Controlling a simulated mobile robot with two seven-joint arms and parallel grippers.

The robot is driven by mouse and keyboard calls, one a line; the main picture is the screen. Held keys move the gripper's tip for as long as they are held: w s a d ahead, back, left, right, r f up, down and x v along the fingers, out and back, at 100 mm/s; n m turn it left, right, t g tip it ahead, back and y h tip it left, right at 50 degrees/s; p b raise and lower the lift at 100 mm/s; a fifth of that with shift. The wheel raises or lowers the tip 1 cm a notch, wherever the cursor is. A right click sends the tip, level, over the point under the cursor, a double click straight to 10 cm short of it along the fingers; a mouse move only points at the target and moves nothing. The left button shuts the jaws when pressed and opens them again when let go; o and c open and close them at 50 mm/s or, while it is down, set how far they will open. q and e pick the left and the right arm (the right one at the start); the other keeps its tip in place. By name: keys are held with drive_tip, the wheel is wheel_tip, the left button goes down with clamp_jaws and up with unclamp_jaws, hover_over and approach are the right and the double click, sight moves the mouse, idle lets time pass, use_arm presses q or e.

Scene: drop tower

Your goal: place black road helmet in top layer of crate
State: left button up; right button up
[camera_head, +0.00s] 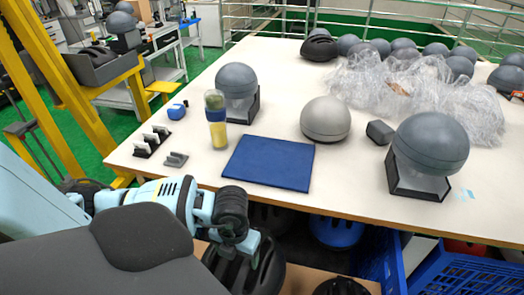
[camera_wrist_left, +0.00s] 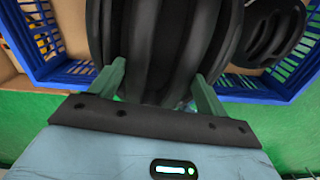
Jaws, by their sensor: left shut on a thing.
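A black road helmet (camera_head: 262,270) with ribbed vents is held by my left gripper (camera_head: 247,245) below the table's front edge. In the left wrist view, the helmet (camera_wrist_left: 160,45) fills the upper middle, between the two green fingers of my left gripper (camera_wrist_left: 160,88). A blue crate (camera_wrist_left: 285,78) shows on both sides of the helmet, with a brown cardboard layer inside. A second black helmet (camera_wrist_left: 268,30) lies at the right side of the crate. The held helmet hides the crate's middle, so I cannot tell whether it touches the layer. My right gripper is not in view.
The white table (camera_head: 180,180) stands above and behind the crate area. It carries a blue mat (camera_head: 268,162), grey headforms on stands, a grey dome (camera_head: 325,119) and a spray bottle (camera_head: 216,118). A blue helmet (camera_head: 337,232) is under the table. Another blue crate (camera_head: 462,275) stands at right.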

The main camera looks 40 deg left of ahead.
use_arm(q)
drive_tip(key=shift+w+a+f+n, duration=0.1)
drive_tip(key=shift+a+n, duration=0.15)
drive_tip(key=shift+n, duration=0.45)
wheel_tip(320, 180, down, 18)
drive_tip(key=b, duration=0.2)
drive_tip(key=shift+b, duration=0.4)
drive_tip(key=shift+f, duration=0.1)
drive_tip(key=o, duration=1.7)
drive_tip(key=shift+r+p, duration=1)
drive_tip(key=shift+r, duration=5.1)
